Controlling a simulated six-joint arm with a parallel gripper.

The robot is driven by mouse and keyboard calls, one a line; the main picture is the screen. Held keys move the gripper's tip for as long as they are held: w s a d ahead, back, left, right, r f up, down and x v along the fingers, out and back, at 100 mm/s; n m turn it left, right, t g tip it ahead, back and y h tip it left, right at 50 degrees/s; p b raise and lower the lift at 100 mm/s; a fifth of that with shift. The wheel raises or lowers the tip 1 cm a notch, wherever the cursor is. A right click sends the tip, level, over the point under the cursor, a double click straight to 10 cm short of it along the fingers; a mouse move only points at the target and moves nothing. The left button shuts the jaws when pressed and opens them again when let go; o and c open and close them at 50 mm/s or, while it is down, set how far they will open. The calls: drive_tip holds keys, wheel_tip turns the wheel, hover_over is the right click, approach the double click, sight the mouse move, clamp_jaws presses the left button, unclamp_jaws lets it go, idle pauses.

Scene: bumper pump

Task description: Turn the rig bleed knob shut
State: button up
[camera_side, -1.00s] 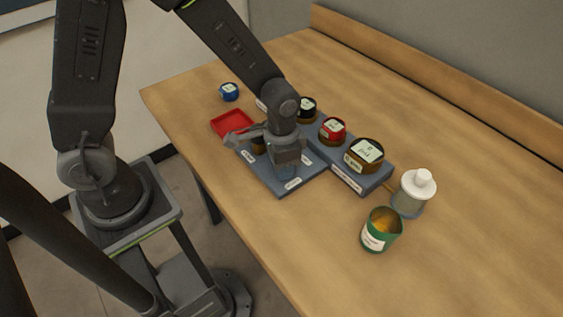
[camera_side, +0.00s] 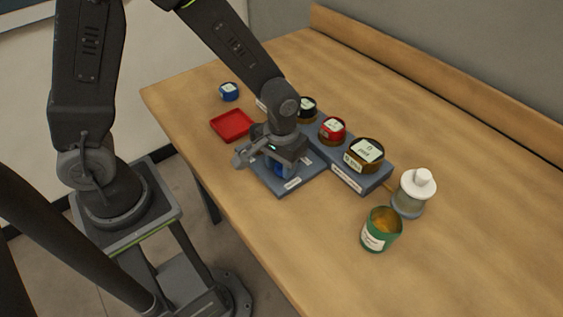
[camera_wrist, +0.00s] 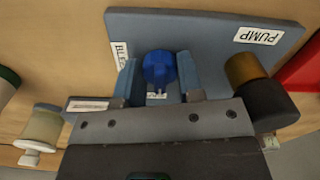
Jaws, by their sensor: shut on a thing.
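The blue bleed knob (camera_wrist: 159,68) stands on the grey rig plate (camera_wrist: 207,27), beside a partly hidden label starting "BLE". My gripper (camera_wrist: 158,78) has one finger on each side of the knob and is shut on it. In the side view, my gripper (camera_side: 279,166) points down over the rig plate (camera_side: 311,172), with a bit of the blue knob (camera_side: 278,170) showing beneath it. The brown and black pump cylinder (camera_wrist: 243,69) stands near the PUMP label in the wrist view. My gripper hides most of the rig in the side view.
A red tray (camera_side: 232,125) lies left of the rig. A white-capped bottle (camera_side: 411,194) and green can (camera_side: 380,231) stand right.

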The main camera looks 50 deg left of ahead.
idle(0.4)
drive_tip(key=o, duration=0.9)
wheel_tip(320, 180, up, 14)
drive_tip(key=shift+f, duration=0.1)
drive_tip(key=s+a+r+m+t, duration=0.1)
drive_tip(key=s+a+r+t, duration=0.1)
drive_tip(key=s, duration=0.2)
drive_tip(key=s+a+r+t, duration=0.1)
drive_tip(key=s+a+r, duration=0.1)
drive_tip(key=s+r, duration=0.1)
drive_tip(key=s+a+r+m+t, duration=0.1)
drive_tip(key=s+a+r+t, duration=0.1)
drive_tip(key=s+a, duration=0.1)
drive_tip(key=shift+s+r+m+t, duration=0.3)
drive_tip(key=shift+s+r, duration=0.05)
drive_tip(key=shift+s, duration=0.45)
